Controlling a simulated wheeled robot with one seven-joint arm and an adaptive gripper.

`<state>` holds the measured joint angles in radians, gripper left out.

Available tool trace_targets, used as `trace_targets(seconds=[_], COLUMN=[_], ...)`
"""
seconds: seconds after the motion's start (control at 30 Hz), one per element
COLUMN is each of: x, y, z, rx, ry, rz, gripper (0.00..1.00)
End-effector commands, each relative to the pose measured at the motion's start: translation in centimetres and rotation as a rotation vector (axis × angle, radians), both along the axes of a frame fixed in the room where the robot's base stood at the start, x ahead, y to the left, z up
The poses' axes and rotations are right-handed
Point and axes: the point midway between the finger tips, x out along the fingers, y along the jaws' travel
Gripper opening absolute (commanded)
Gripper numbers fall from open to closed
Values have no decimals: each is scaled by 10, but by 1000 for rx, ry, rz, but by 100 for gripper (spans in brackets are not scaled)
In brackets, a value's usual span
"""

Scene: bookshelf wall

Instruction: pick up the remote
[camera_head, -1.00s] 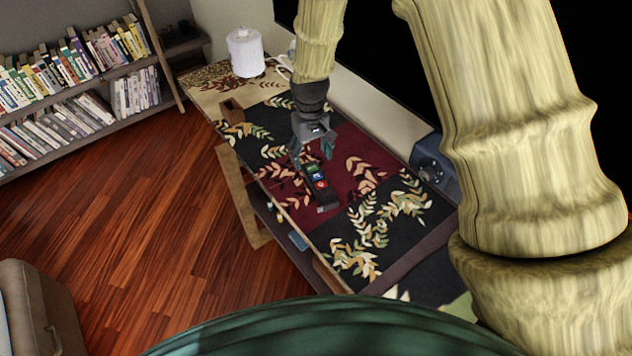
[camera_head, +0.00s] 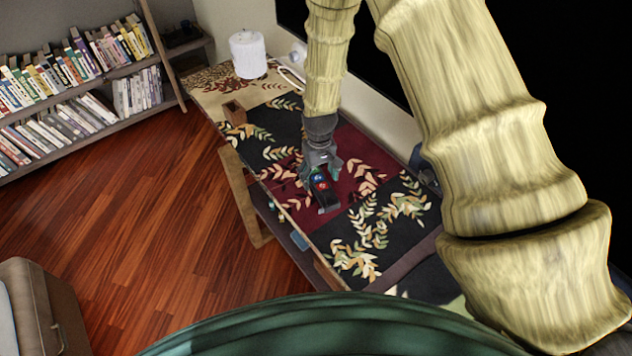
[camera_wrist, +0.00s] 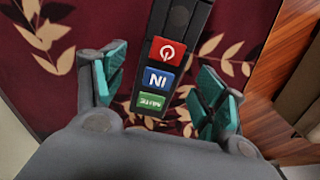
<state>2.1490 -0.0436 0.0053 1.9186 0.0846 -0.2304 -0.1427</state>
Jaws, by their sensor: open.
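The remote (camera_head: 324,194) is dark with red, blue and green buttons and lies on the patterned table. My gripper (camera_head: 320,175) is over the remote's far end. In the wrist view my gripper (camera_wrist: 162,88) is open, with one teal-padded finger on each side of the remote and a gap on both sides. I cannot tell the exact height of the fingertips above the table.
The table (camera_head: 385,225) has a leaf-patterned cover, mostly bare around the remote. A small brown box (camera_head: 234,113) and a white cylindrical object (camera_head: 248,54) stand at its far end. A blue-grey object (camera_head: 424,168) sits by the wall, partly behind my arm. A bookshelf (camera_head: 110,72) is at left.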

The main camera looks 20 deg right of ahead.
Motion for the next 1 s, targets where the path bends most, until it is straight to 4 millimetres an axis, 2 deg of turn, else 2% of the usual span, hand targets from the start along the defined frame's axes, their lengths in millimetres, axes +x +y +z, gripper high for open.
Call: trace_targets(seconds=[0.23,0.53,0.57,0.83,1.0], x=[-1,0,0,0,0], y=[0,0,0,0,0], z=[-19,-23,-23,-23,-22], rx=[0,0,0,0,0], ry=[0,0,0,0,0], rz=[-1,-1,-1,0,0], gripper=[71,71,70,20,18])
